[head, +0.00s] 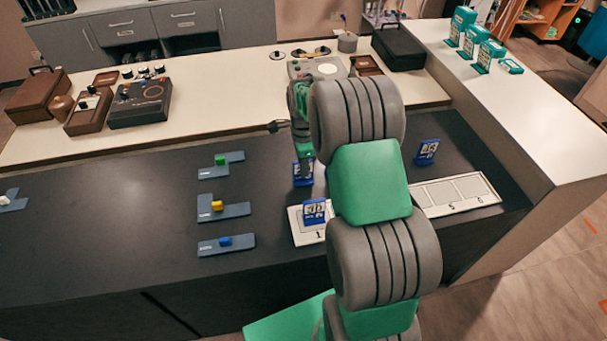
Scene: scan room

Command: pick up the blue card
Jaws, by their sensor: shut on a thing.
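My gripper (305,158) points down over the dark counter, left of my arm. It is shut on a blue card (303,177) with white markings; my gripper covers part of it. I cannot tell whether this card touches the counter. A second blue card (314,212) stands upright on the white numbered board (297,227), at the place marked 1. A third blue card (427,152) stands on the dark counter to the right, behind the board. My arm hides the middle of the board.
Grey-blue blocks with a green knob (220,160), a yellow knob (217,205) and a blue knob (225,241) lie on the left. Brown and black devices (140,104) stand on the pale back shelf. Teal boxes (478,50) stand on the right ledge. The far-left dark counter is mostly clear.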

